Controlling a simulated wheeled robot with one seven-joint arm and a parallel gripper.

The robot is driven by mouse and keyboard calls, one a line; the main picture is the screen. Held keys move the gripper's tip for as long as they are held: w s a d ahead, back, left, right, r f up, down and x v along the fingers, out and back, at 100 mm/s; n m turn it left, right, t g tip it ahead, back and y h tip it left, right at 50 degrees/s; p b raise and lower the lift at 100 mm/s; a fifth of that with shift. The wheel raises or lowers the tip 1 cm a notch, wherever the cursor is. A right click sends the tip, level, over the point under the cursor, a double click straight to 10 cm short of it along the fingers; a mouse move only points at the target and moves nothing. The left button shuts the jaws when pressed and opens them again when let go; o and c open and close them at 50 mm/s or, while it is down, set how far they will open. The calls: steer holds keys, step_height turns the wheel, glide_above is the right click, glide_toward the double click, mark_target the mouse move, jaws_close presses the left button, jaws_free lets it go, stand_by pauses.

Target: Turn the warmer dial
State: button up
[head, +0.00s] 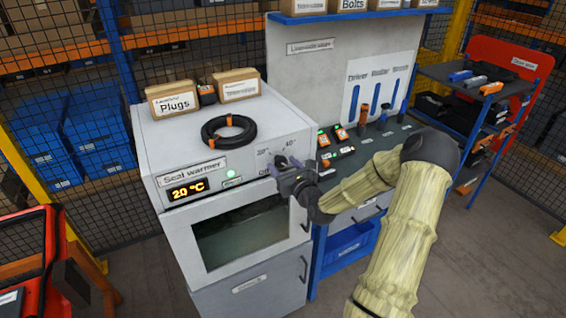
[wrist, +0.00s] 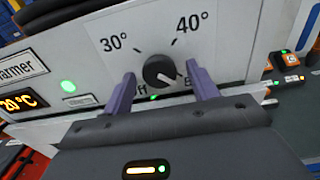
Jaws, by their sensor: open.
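The seal warmer (head: 170,140) is a white box with an orange display (wrist: 18,104) that reads 20 °C and a lit green lamp (head: 231,175). Its black round dial (wrist: 160,71) shows in the wrist view, below the 30° and 40° marks. A light mark on the dial seems to point to the lower right; the lettering beneath is partly covered. My gripper (wrist: 161,68) is open, with one purple finger on each side of the dial. Whether the fingers touch it cannot be told.
A black coil (head: 229,130) and labelled boxes (head: 174,100) sit on top of the warmer. A workbench (head: 370,148) with several small devices and tools stands to the right. The warmer's window door (head: 250,230) is closed. Blue bins and mesh fencing lie to the left.

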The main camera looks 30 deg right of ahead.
steer(key=shift+w, duration=0.25)
steer(key=c, duration=1)
